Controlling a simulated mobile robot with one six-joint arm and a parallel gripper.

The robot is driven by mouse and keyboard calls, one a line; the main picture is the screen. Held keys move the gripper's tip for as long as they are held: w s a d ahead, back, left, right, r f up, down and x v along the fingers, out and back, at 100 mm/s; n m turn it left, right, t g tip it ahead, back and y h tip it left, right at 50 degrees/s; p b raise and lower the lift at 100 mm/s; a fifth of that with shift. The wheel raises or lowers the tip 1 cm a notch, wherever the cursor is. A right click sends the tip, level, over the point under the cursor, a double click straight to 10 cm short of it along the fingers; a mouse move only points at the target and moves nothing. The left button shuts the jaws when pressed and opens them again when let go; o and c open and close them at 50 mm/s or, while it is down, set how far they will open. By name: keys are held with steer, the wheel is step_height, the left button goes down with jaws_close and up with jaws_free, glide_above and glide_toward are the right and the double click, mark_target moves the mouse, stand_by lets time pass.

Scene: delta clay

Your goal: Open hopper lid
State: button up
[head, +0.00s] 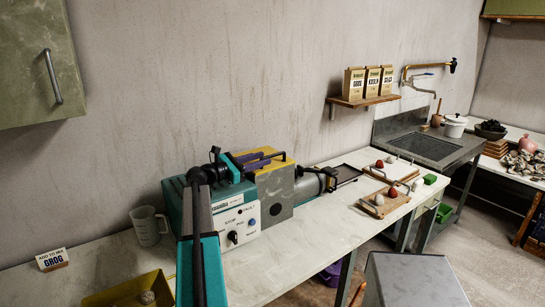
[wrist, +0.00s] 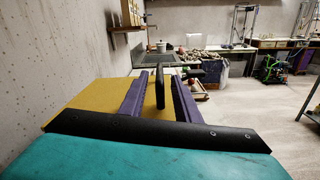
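The hopper is an olive-grey box (head: 273,197) on the counter, with a yellow lid (head: 244,157) that lies flat on top. The lid shows in the wrist view as a yellow surface (wrist: 85,100) under my gripper. A black handle (wrist: 160,92) stands up from it, seen end-on between the fingers. My gripper (head: 262,160) has two purple fingers and is over the lid. In the wrist view my gripper (wrist: 157,76) is open, with one finger on each side of the handle and visible gaps. The far finger is partly hidden in the head view.
A teal control box (head: 243,227) with knobs adjoins the hopper at left, and a grey barrel (head: 308,187) extends right. A measuring jug (head: 148,226) stands left. Boards with clay balls (head: 383,203) lie right. A wall shelf (head: 362,102) holds bags.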

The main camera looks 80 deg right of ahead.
mark_target(283, 152)
steer(key=shift+p+x, duration=0.6)
steer(key=shift+x, duration=2.35)
jaws_close()
